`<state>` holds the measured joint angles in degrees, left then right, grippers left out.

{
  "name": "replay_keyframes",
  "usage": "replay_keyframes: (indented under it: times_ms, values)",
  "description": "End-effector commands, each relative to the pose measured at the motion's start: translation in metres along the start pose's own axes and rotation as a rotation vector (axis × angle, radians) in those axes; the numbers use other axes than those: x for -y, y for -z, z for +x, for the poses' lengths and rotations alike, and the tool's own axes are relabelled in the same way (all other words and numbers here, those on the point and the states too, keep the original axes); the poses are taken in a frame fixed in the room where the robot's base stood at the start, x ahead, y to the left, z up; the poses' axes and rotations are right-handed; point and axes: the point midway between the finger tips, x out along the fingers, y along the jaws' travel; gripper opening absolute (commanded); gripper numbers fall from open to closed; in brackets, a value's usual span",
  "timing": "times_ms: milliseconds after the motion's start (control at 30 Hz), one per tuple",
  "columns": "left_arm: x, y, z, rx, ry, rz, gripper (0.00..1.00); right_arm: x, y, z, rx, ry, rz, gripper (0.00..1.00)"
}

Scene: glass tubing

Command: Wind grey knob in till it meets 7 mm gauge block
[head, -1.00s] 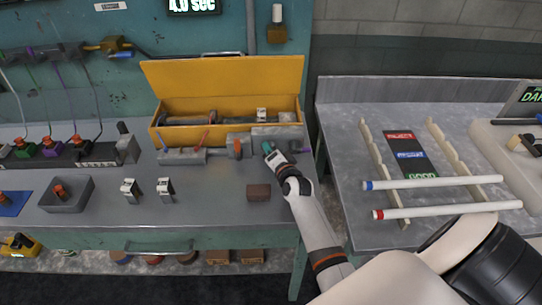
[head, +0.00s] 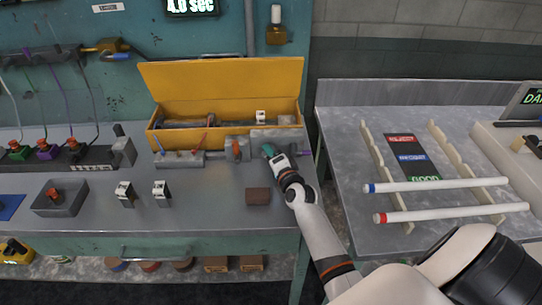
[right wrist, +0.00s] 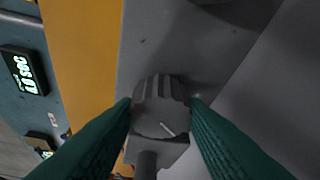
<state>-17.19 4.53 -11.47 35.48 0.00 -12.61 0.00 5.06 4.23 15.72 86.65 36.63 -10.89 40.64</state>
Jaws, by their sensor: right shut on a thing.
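The grey ribbed knob (right wrist: 160,95) is in the right wrist view, with a short white line on its face and a grey shaft below it. My right gripper (right wrist: 162,104) has its two green fingers on either side of the knob, shut on it. In the head view my right gripper (head: 268,151) is at the right part of the grey fixture (head: 180,159) in front of the yellow box, and it hides the knob. I cannot make out the 7 mm gauge block or its gap. My left gripper is not in view.
The open yellow box (head: 222,83) stands behind the fixture. A brown block (head: 258,196) and two small metal clips (head: 125,193) lie on the bench in front. Two white tubes (head: 450,212) rest on racks on the right table. The front middle of the bench is clear.

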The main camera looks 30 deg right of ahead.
Motion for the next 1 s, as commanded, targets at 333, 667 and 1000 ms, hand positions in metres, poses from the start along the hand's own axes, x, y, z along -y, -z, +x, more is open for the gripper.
replay_keyframes:
  times_ms: [333, 667, 1000]
  values:
    - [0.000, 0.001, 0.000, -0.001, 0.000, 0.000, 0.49, -0.003, -0.001, 0.001, 0.002, -0.005, -0.001, 0.59]
    - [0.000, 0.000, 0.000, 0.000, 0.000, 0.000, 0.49, -0.001, 0.000, -0.025, 0.002, -0.003, -0.001, 0.59]
    - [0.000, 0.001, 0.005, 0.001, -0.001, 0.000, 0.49, 0.000, 0.000, -0.095, 0.001, -0.002, -0.001, 0.59]
